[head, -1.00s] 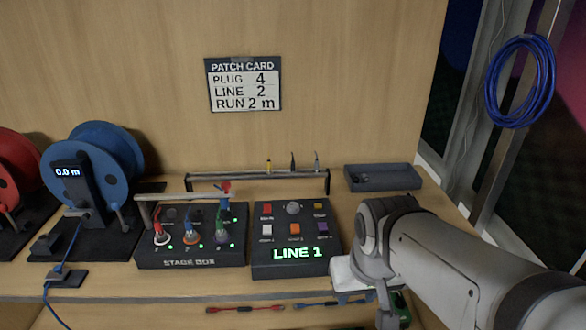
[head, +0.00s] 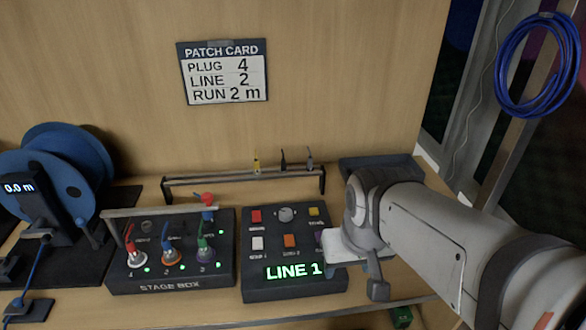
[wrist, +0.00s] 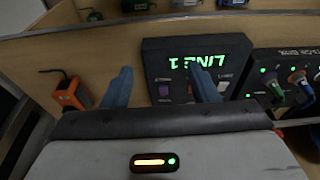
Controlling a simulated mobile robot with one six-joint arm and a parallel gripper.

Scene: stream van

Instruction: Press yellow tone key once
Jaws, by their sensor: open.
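The control box (head: 256,275) reads LINE 1 in green and carries several keys. The yellow key (head: 314,211) is at its upper right corner, clear of my arm in the head view. A purple key (head: 320,236) sits in front of it, partly hidden by my gripper's white body. In the wrist view the control box (wrist: 153,55) appears upside down. My gripper (wrist: 162,74) is open and empty there, its two blue fingers spread in front of the box. The purple key (wrist: 163,90) shows between them; I cannot make out the yellow key.
The stage box (head: 170,287) with coloured plugs stands left of the control box. A rail (head: 240,178) with small tools is behind both, and a dark tray (head: 385,165) at back right. The patch card (head: 223,72) hangs on the wall. A blue reel (head: 80,165) stands left.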

